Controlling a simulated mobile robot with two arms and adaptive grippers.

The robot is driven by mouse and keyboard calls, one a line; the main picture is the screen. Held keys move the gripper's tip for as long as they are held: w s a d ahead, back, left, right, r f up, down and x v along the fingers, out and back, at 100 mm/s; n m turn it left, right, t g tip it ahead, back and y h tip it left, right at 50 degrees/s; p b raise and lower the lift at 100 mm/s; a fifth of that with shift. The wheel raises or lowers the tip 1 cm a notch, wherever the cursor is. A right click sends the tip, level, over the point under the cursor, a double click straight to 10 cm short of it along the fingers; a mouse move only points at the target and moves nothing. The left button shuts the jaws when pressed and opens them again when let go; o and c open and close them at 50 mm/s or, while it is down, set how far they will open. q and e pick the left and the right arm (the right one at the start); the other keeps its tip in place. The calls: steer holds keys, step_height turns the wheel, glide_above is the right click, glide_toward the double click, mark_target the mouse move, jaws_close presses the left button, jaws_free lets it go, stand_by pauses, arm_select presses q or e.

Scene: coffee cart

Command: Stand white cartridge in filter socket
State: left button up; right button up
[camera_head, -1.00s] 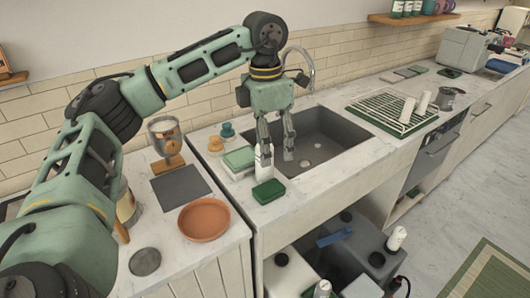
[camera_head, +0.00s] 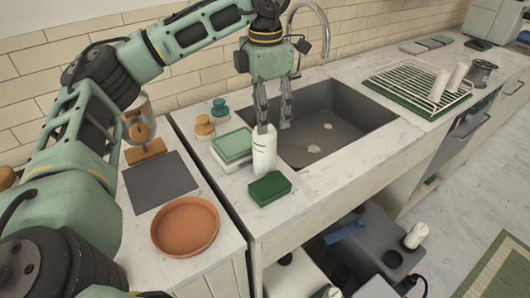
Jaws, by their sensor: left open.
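My left gripper (camera_head: 275,125) points down, open, over the left edge of the sink. A white bottle-like object (camera_head: 263,152) stands upright on the counter below its left finger; I cannot tell if they touch. Two white cylinders (camera_head: 439,86) (camera_head: 458,74) lean on the drying rack (camera_head: 395,83). A white cylinder (camera_head: 417,235) sits tilted at the grey unit (camera_head: 375,250) under the counter, which has dark round openings (camera_head: 391,258). I cannot tell which white piece is the cartridge or which opening is the filter socket. My right gripper is out of view.
A green sponge (camera_head: 269,188) and a pale green block (camera_head: 232,145) lie near the white bottle. The sink (camera_head: 335,125) has a curved tap (camera_head: 325,35) behind it. A terracotta dish (camera_head: 185,226) and dark mat (camera_head: 158,182) are on the left counter. A blue piece (camera_head: 345,231) lies under the counter.

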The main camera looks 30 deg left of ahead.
mark_target(264, 135)
arm_select(q)
steer(key=shift+w+a+f, duration=0.15)
steer(key=shift+w+f, duration=0.05)
steer(key=shift+f, duration=1.15)
steer(key=shift+f+p, duration=0.3)
steer(key=shift+p, duration=0.05)
steer(key=f, duration=0.1)
steer(key=f+p, duration=0.1)
steer(key=f, duration=0.2)
steer(key=shift+a+f, duration=0.25)
steer(key=shift+a, duration=0.05)
steer(key=shift+f, duration=0.25)
steer(key=shift+d, duration=0.1)
steer(key=shift+c, duration=0.5)
steer(key=c, duration=1.3)
steer(key=shift+r, duration=0.1)
steer(key=shift+c, duration=1)
